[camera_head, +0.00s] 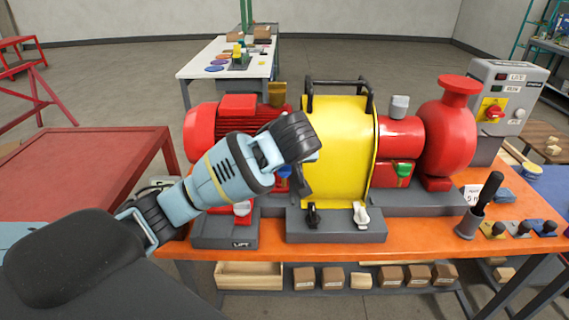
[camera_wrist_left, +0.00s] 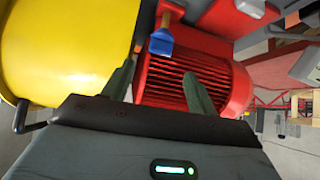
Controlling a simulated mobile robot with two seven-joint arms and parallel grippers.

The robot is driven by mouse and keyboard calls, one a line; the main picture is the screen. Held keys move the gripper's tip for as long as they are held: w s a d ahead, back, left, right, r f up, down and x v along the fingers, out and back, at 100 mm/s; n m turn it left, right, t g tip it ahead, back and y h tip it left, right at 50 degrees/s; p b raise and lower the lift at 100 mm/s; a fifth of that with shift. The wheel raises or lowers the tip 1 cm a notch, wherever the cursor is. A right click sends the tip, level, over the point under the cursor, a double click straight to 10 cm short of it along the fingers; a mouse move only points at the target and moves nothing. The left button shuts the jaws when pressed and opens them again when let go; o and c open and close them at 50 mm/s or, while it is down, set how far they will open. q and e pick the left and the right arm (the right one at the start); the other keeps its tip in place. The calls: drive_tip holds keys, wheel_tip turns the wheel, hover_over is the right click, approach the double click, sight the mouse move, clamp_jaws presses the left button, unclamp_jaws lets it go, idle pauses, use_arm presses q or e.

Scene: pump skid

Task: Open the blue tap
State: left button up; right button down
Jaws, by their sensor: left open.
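The blue tap (camera_wrist_left: 161,42) shows in the left wrist view, in front of the red finned motor (camera_wrist_left: 185,75) and beside the yellow guard (camera_wrist_left: 70,45). In the head view only a little of the blue tap (camera_head: 284,171) shows, behind my left gripper. My left gripper (camera_head: 302,180) is in front of the motor and the left side of the yellow guard (camera_head: 343,140). In the wrist view the left gripper (camera_wrist_left: 160,88) has its two fingers apart, with the blue tap beyond and roughly between them. I cannot tell whether they touch it. My right gripper is not in view.
A green tap (camera_head: 404,169) is right of the guard. A black lever (camera_head: 313,215) and a white lever (camera_head: 361,214) are on the guard's base. A control box (camera_head: 500,95) stands at the right.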

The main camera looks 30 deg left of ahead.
sight(285, 173)
use_arm(q)
drive_tip(key=shift+x, duration=3.85)
drive_tip(key=shift+s, duration=0.1)
drive_tip(key=c, duration=1)
drive_tip(key=shift+o, duration=0.2)
drive_tip(key=shift+n+g+y, duration=0.3)
drive_tip(key=shift+n+y, duration=0.1)
drive_tip(key=shift+n, duration=0.2)
drive_tip(key=o, duration=1)
drive_tip(key=shift+c, duration=0.2)
drive_tip(key=shift+d, duration=0.1)
drive_tip(key=v, duration=0.7)
drive_tip(key=shift+s+r, duration=0.15)
drive_tip(key=shift+r, duration=0.15)
